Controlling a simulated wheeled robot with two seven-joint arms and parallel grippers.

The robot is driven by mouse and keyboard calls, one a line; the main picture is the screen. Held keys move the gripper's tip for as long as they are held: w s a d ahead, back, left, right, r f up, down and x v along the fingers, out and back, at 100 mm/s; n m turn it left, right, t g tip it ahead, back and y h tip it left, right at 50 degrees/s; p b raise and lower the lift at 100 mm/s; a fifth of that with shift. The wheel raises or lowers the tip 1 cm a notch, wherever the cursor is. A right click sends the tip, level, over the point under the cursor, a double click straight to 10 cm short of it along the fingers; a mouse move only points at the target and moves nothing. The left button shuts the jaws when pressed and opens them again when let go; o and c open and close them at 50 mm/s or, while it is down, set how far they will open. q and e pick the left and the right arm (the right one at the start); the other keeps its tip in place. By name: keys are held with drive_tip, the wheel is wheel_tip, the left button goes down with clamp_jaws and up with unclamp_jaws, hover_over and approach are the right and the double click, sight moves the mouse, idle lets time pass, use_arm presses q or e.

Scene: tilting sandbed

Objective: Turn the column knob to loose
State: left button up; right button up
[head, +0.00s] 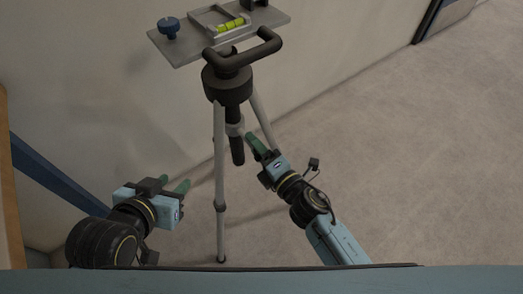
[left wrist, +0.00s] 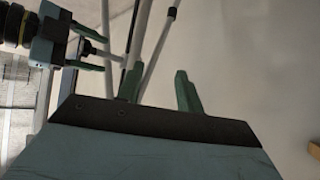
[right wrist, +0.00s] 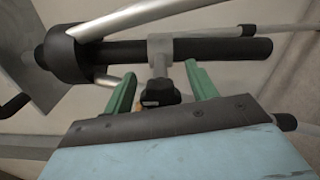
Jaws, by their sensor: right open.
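The column knob (right wrist: 162,90) is black and lobed, on a stem from a pale grey collar (right wrist: 159,48) around the dark column (right wrist: 215,50). A small orange mark shows beside it. My right gripper (right wrist: 160,85) is open, with one green finger on each side of the knob; I see gaps, so it is not clamped. In the head view the right gripper (head: 259,147) is beside the column (head: 237,150), hiding the knob. My left gripper (head: 170,186) is open and empty, low and left of the tripod; its fingers (left wrist: 159,88) stand apart in its wrist view.
The tripod legs (head: 220,180) spread to the floor between my arms. The floor (head: 420,150) at right is clear.

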use_arm(q)
drive_tip(key=s+a+f+g+y+p, duration=0.1)
drive_tip(key=s+a+f+g+p, duration=0.1)
drive_tip(key=s, duration=0.5)
wheel_tip(320, 180, down, 2)
drive_tip(key=a+g, duration=0.1)
drive_tip(key=g, duration=0.2)
drive_tip(key=shift+s+a+f+g+y, duration=0.2)
drive_tip(key=shift+s+g+y, duration=0.1)
drive_tip(key=shift+s+y, duration=0.1)
use_arm(e)
drive_tip(key=v, duration=1.3)
drive_tip(key=shift+s+d+r, duration=0.1)
drive_tip(key=shift+s+d, duration=0.05)
